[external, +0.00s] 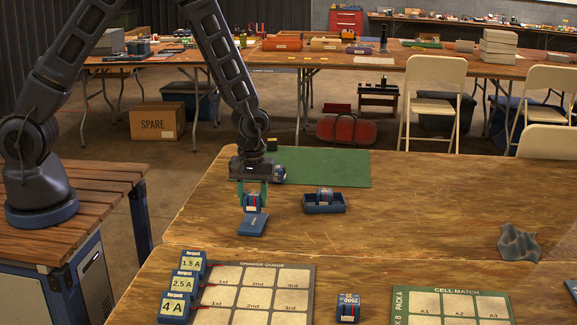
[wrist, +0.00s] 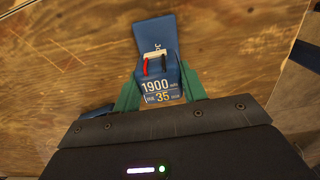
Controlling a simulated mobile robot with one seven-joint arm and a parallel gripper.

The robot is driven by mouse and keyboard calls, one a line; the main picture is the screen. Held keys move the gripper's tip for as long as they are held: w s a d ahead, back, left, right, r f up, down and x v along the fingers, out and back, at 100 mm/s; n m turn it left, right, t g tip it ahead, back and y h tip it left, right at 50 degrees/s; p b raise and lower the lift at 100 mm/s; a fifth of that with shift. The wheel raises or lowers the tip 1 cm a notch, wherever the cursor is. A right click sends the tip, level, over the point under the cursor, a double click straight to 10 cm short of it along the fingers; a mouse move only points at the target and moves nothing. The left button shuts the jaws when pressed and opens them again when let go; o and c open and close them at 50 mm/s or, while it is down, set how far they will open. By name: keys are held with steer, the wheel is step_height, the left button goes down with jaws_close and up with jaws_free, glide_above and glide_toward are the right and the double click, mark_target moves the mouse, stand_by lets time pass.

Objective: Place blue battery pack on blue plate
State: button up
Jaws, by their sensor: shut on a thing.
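My gripper (external: 253,193) has green fingers and is shut on the blue battery pack (external: 251,203). In the wrist view the pack (wrist: 160,90) sits between the fingers (wrist: 160,92), with its "1900" and "35" label and red and black leads showing. The flat blue plate (external: 253,225) lies on the wooden table just in front of the pack in the external view. In the wrist view the plate (wrist: 155,32) extends beyond the pack, which hides part of it. I cannot tell whether the pack touches the plate.
A blue tray (external: 325,209) holding another battery pack (external: 324,194) stands close to the right. A charge queue board (external: 309,310) and a loose pack (external: 348,307) lie in front. The table's right is mostly clear.

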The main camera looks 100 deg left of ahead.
mark_target(253, 207)
steer(key=shift+f, duration=1.55)
steer(key=o, duration=1.1)
steer(key=shift+f, duration=0.1)
